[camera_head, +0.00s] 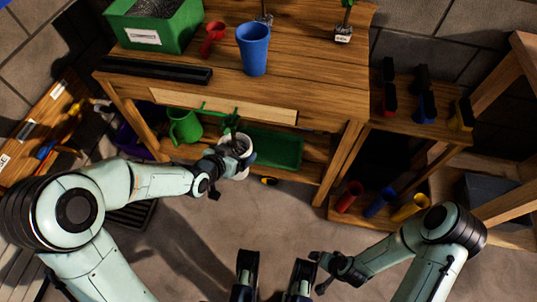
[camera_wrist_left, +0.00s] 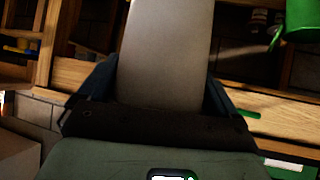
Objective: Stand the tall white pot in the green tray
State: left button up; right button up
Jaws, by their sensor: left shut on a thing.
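The tall white pot (camera_head: 243,174) is at my left gripper (camera_head: 238,159), in front of the bench's lower shelf. My left gripper is shut on it and partly hides it in the head view. In the left wrist view the pot (camera_wrist_left: 165,55) is a pale, smooth body between the two dark fingers. The green tray (camera_head: 276,148) lies on the lower shelf, just right of the pot. My right gripper (camera_head: 320,272) is open and empty, low over the floor.
A green watering can (camera_head: 184,127) stands left of the pot on the lower shelf. The wooden bench top (camera_head: 310,85) overhangs the shelf and carries a blue cup (camera_head: 253,49) and a green compost box (camera_head: 152,24). A bench leg (camera_head: 343,160) stands right of the tray.

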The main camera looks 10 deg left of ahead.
pick_arm(q)
jog(key=shift+a+f, duration=0.1)
jog(key=shift+f, duration=0.4)
jog(key=shift+r+t, duration=0.15)
jog(key=shift+t, duration=0.15)
pick_arm(e)
jog(key=shift+w+f, duration=0.1)
jog(key=shift+f, duration=0.15)
